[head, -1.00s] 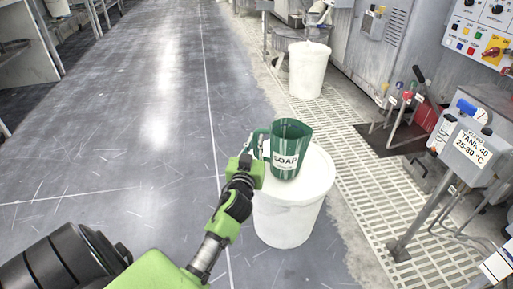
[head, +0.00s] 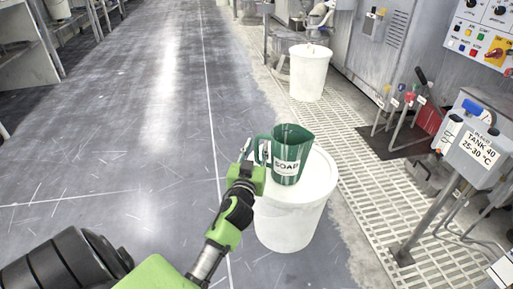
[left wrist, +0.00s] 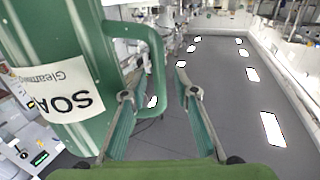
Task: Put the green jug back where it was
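The green jug (head: 291,155) stands upright on the white lid of a white bucket (head: 290,220). It has a white SOAP label, and its handle points left toward my left gripper. My left gripper (head: 256,154) is at the handle, with its fingers apart. In the left wrist view the jug (left wrist: 65,75) fills the left side. The handle's outer bar lies between the spread fingertips there (left wrist: 158,95), closer to the left finger, and I see no clamp on it. My right gripper is not in view.
Another white bucket (head: 308,73) stands farther back. A grey box on a post labelled TANK 40 (head: 479,148) and several coloured levers stand at the right. Pale floor grating (head: 375,205) runs past the jug's bucket. The grey floor at left is open.

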